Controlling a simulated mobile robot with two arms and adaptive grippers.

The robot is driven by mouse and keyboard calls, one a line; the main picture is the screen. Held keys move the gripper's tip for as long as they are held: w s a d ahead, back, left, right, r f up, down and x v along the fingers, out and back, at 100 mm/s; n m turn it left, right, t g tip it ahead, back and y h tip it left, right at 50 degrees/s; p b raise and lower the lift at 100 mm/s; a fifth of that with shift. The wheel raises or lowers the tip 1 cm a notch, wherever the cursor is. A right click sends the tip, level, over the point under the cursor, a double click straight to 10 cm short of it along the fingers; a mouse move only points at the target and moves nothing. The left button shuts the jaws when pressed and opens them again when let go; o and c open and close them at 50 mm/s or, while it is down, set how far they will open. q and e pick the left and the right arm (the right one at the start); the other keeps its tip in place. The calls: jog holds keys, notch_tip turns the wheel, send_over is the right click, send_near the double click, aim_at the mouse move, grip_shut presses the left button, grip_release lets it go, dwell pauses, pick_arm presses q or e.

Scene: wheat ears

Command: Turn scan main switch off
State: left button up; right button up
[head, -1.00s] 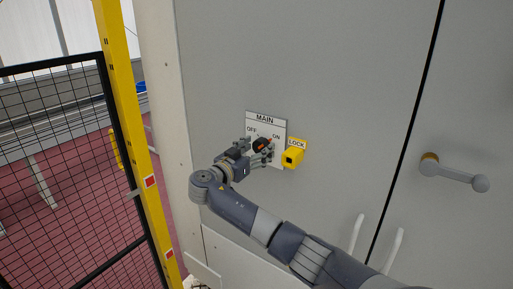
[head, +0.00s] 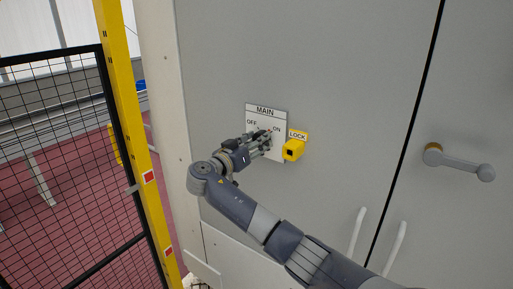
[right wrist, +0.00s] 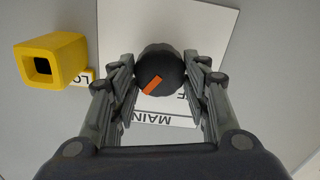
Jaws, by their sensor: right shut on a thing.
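The main switch is a round black knob (right wrist: 168,66) with an orange mark, on a white plate (head: 279,121) labelled MAIN, OFF and ON. In the right wrist view the plate (right wrist: 210,25) appears upside down, and the orange mark points to the lower left, which is the ON side of the plate. My right gripper (head: 262,141) is shut on the knob, with one finger on each side of it in the right wrist view (right wrist: 160,72). In the head view the fingers mostly hide the knob. My left gripper is not in view.
A yellow lock block (head: 293,150) sticks out just right of the plate, close to my fingers; it also shows in the right wrist view (right wrist: 52,60). A grey door handle (head: 460,163) is farther right. A yellow post (head: 127,110) and mesh fence (head: 60,150) stand left.

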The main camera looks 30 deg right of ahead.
jog(key=shift+w+f+n+p, duration=0.1)
jog(key=shift+n+p, duration=1)
jog(key=shift+n, duration=6.6)
jog(key=o, duration=1.1)
jog(key=v, duration=1.2)
jog(key=shift+f, duration=0.15)
jog(key=shift+f, duration=0.1)
